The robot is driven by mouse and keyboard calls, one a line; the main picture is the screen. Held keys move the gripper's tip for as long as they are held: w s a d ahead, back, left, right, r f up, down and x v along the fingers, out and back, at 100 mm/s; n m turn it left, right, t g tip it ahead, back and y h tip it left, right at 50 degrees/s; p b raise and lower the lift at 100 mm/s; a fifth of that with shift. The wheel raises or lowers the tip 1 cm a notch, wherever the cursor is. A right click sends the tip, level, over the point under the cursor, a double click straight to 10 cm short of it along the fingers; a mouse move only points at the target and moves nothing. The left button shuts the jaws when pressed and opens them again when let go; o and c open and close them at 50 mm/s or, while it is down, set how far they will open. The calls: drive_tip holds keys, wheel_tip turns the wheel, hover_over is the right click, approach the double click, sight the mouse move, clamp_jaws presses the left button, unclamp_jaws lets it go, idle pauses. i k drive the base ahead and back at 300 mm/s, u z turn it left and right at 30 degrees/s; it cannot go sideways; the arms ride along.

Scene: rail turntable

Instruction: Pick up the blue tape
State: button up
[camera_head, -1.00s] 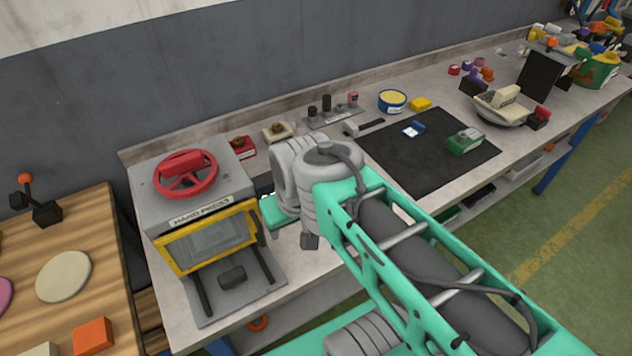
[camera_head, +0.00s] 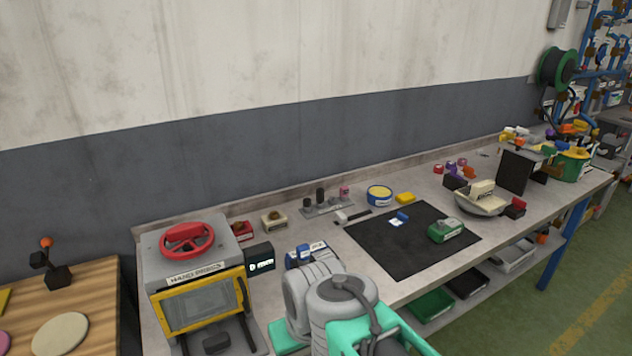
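A small blue item (camera_head: 402,216) with a white patch lies on the black mat; I cannot tell for sure whether it is the blue tape. A round blue item with a yellow top (camera_head: 380,195) stands behind the mat. My arm's grey joint and teal link rise from the bottom middle, in front of the bench. My gripper does not show.
A bowl (camera_head: 480,205) and clutter fill the right. The bench front has a drop edge.

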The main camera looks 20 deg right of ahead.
sight(401, 219)
drive_tip(key=u, duration=0.05)
drive_tip(key=k, duration=0.45)
drive_tip(key=z, duration=0.4)
drive_tip(key=i, duration=0.5)
drive_tip(key=u, duration=3.75)
drive_tip(key=k, duration=1.75)
drive_tip(key=z, duration=0.05)
